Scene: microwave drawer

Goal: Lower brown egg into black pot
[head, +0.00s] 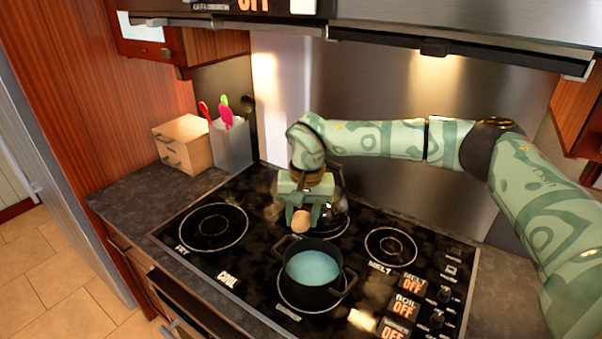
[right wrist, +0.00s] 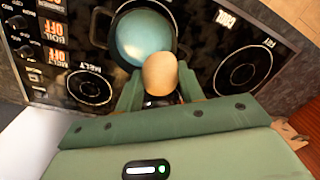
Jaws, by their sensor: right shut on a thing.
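The brown egg (head: 301,220) is held between the fingertips of my right gripper (head: 301,213), which is shut on it. It also shows in the right wrist view (right wrist: 160,74), between the two green fingers. The black pot (head: 311,292) stands on the front burner of the cooktop, with pale blue liquid inside. In the head view the egg is just behind and above the pot's back rim. In the right wrist view the pot (right wrist: 173,20) lies beyond the egg, which overlaps its rim. My left gripper is not in view.
The black cooktop (head: 255,262) has other burners, free at left and right. A glass vessel (head: 338,197) stands behind my right gripper. A utensil holder (head: 232,146) and a small wooden drawer box (head: 183,144) stand at the back left. The hood (head: 450,50) hangs above.

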